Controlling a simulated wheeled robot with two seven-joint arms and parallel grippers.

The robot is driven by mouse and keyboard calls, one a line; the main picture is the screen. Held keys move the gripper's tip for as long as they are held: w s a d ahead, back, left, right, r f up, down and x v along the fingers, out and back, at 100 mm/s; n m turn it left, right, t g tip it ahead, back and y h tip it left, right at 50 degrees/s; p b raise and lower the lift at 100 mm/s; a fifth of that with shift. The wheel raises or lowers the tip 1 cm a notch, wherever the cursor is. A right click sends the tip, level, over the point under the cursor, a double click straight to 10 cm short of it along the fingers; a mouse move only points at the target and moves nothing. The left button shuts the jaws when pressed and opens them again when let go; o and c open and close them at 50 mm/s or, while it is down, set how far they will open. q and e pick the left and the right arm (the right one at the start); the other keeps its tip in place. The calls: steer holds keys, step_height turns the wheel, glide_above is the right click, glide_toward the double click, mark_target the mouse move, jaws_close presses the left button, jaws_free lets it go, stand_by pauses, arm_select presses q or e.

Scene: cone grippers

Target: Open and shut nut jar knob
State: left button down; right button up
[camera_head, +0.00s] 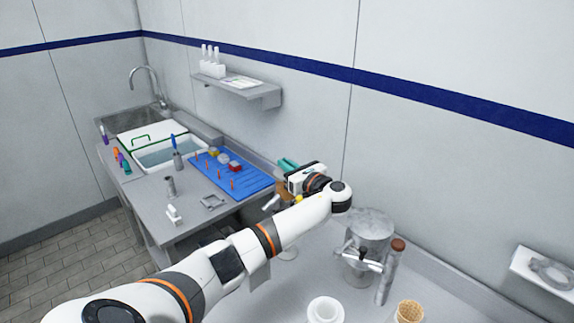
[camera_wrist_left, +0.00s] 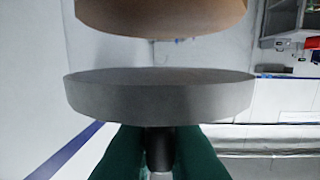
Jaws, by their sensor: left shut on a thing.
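My left gripper (camera_head: 288,164) reaches to the wall side of the counter. In the left wrist view its green fingers (camera_wrist_left: 160,150) are shut on a dark knob (camera_wrist_left: 159,147). The knob joins a flat grey round lid (camera_wrist_left: 160,100). A brown rounded body (camera_wrist_left: 160,15), likely the nut jar, shows past the lid at the top of that view. A clear gap separates lid and body. In the head view a small brown patch (camera_head: 283,188) shows beside the gripper; my arm hides most of what is there. My right gripper is not in view.
A metal canister with a handle (camera_head: 371,226), a brown-topped tube (camera_head: 390,272), a white container (camera_head: 325,311) and a waffle cone (camera_head: 409,312) stand right of my arm. A blue mat (camera_head: 250,183) and sink (camera_head: 120,122) lie on the left counter. A wall shelf (camera_head: 240,88) hangs behind.

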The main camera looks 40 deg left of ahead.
arm_select(q)
steer(key=shift+r+n+g, duration=0.1)
steer(key=shift+n+g, duration=0.4)
steer(key=shift+g, duration=0.3)
steer(key=c, duration=1.5)
jaws_free()
steer(key=shift+d, duration=0.25)
steer(key=d+b, duration=0.1)
steer(key=d, duration=0.2)
steer(key=d+b, duration=0.1)
steer(key=d, duration=0.3)
steer(key=d+b, duration=0.1)
steer(key=d, duration=0.3)
steer(key=shift+s+d+b, duration=0.25)
steer(key=shift+s+b, duration=0.05)
steer(key=shift+s, duration=0.1)
steer(key=shift+f, duration=0.2)
